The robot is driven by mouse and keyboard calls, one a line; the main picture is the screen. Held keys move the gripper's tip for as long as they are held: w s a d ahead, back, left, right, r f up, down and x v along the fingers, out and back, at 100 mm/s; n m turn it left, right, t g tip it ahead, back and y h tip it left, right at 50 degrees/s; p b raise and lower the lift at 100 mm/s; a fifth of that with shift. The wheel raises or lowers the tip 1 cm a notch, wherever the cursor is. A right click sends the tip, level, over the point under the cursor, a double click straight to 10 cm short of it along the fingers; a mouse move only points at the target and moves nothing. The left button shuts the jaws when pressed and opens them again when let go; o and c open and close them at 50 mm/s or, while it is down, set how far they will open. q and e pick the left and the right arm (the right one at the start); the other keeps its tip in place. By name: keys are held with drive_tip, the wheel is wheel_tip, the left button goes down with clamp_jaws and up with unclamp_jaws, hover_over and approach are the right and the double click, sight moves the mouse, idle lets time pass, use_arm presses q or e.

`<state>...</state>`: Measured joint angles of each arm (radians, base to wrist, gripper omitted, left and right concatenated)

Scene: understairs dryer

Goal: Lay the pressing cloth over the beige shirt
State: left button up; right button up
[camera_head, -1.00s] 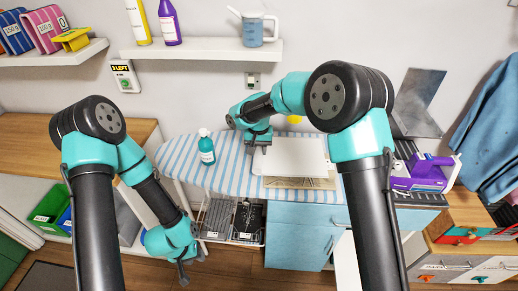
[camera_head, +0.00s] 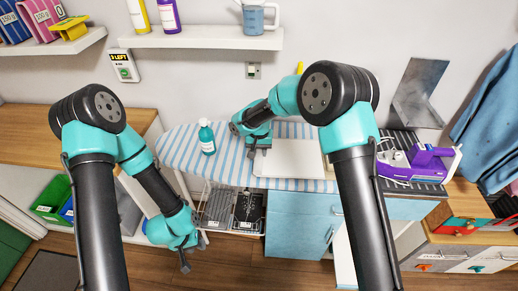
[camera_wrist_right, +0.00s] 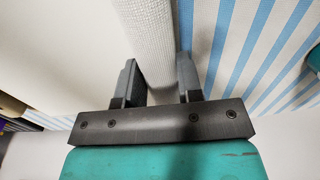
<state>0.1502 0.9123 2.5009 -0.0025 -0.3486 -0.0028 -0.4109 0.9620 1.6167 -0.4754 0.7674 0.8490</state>
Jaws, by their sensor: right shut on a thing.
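The white pressing cloth (camera_head: 294,160) lies flat on the blue-and-white striped ironing board (camera_head: 180,150). My right gripper (camera_head: 258,148) is at the cloth's left edge, shut on it. In the right wrist view a white textured strip of cloth (camera_wrist_right: 153,45) runs between the fingers. A smooth cream surface (camera_wrist_right: 75,50) lies left of that strip; I cannot tell if it is cloth or shirt. I cannot clearly make out the beige shirt in the head view. My left gripper (camera_head: 185,264) hangs low in front of the board, away from the cloth; its jaws are too small to read.
A teal bottle (camera_head: 207,138) stands on the board left of my right gripper. A blue cabinet (camera_head: 300,225) and a wire rack (camera_head: 232,208) are below the board.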

drive_tip(key=o, duration=1)
drive_tip(key=shift+r, duration=0.15)
wheel_tip(320, 180, up, 17)
drive_tip(key=shift+r, duration=0.1)
idle(0.5)
